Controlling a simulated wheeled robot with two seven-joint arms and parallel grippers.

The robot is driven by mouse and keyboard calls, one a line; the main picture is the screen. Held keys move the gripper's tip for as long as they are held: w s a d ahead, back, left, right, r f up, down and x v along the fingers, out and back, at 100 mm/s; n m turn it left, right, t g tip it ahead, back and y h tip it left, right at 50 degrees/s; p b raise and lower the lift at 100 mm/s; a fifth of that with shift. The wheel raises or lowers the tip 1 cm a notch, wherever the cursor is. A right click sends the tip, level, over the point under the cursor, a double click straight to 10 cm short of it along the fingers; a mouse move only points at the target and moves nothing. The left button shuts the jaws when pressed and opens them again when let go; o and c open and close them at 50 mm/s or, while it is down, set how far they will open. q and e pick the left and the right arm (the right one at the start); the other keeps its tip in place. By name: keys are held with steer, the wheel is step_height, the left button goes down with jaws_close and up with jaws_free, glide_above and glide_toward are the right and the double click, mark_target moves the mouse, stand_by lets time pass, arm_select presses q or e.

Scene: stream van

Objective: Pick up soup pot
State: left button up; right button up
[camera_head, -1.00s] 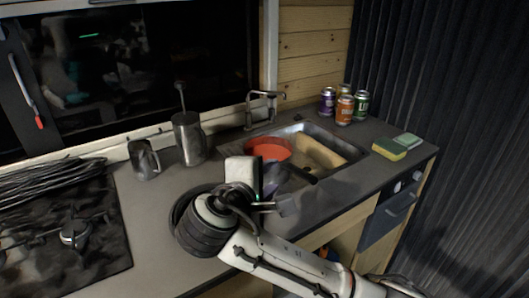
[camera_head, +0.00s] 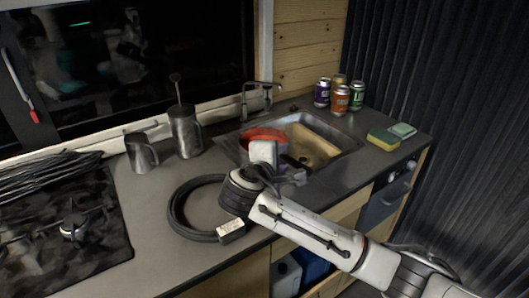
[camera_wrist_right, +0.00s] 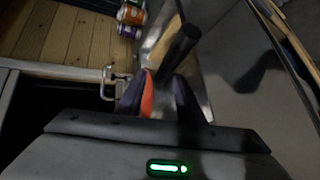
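The soup pot (camera_head: 264,134) is red-orange and sits at the left part of the sink, partly hidden by my right gripper. In the right wrist view a strip of its orange side (camera_wrist_right: 147,95) shows beside a finger, and its dark handle (camera_wrist_right: 180,48) extends up from between the fingers. My right gripper (camera_head: 290,172) is over the near edge of the sink, close to the pot. In the wrist view its two dark fingers (camera_wrist_right: 163,100) are spread apart around the line of the handle; contact is not clear. My left gripper is not in view.
A coiled black cable (camera_head: 174,212) lies on the counter left of my right arm. The faucet (camera_head: 258,98) rises behind the sink. Cans (camera_head: 341,100) and sponges (camera_head: 383,138) are at right; the stove (camera_head: 70,235) is at left.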

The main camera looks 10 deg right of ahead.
jaws_close()
stand_by(1.1)
steer(key=shift+r, duration=0.25)
